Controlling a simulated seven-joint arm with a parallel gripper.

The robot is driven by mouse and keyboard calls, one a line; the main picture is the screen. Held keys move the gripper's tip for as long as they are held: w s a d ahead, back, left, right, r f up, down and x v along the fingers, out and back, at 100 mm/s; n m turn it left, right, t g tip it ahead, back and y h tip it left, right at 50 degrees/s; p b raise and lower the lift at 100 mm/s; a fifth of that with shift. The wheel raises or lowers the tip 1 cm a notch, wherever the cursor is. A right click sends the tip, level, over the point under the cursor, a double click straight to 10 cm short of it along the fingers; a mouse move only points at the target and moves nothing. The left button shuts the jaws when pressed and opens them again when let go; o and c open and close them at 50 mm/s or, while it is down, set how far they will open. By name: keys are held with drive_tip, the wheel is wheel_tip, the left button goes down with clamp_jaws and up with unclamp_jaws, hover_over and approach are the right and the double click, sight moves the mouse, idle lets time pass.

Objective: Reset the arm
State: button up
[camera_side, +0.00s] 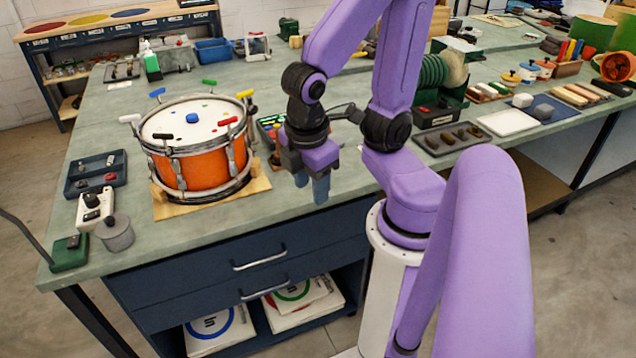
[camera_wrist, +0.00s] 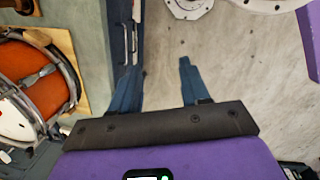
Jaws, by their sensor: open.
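My gripper (camera_side: 309,182) hangs off the front edge of the bench, to the right of the drum, with its fingers pointing down. In the wrist view its two blue fingers (camera_wrist: 158,85) stand wide apart, with only floor and the drawer front behind them. It is open and empty. The orange drum (camera_side: 198,150) stands upright on a wooden board (camera_side: 238,192) on the bench, and part of it shows at the left of the wrist view (camera_wrist: 38,88). Coloured tabs sit around its rim, and several small coloured pieces lie on its white head.
Green reels (camera_side: 432,75) and a tray of dark pieces (camera_side: 447,139) stand behind my arm. Blue drawers (camera_side: 245,265) lie below the bench edge. Floor is open beneath my gripper.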

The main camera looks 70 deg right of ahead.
drive_tip(key=shift+s+a+r+y, duration=0.85)
drive_tip(key=shift+s+a+y, duration=0.15)
drive_tip(key=shift+s, duration=0.05)
drive_tip(key=shift+c, duration=0.4)
drive_tip(key=w+d+f+n+h, duration=0.2)
drive_tip(key=w+d+f+h, duration=0.2)
drive_tip(key=d+h, duration=0.3)
drive_tip(key=w+d+f+n+t+h, duration=0.1)
drive_tip(key=w+d+f+n+h, duration=0.1)
drive_tip(key=w+d+f+h, duration=0.45)
drive_tip(key=w+d+f+n+h, duration=0.25)
drive_tip(key=d+h, duration=0.25)
drive_tip(key=d, duration=0.4)
drive_tip(key=shift+w+d+f, duration=0.1)
drive_tip(key=shift+w+d, duration=0.1)
drive_tip(key=shift+d, duration=2.75)
drive_tip(key=shift+w+d+f, duration=0.1)
drive_tip(key=shift+w+d, duration=0.1)
drive_tip(key=shift+d, duration=2.7)
drive_tip(key=shift+w+d+f, duration=0.1)
drive_tip(key=shift+w+d, duration=0.1)
drive_tip(key=shift+d, duration=2.75)
clamp_jaws()
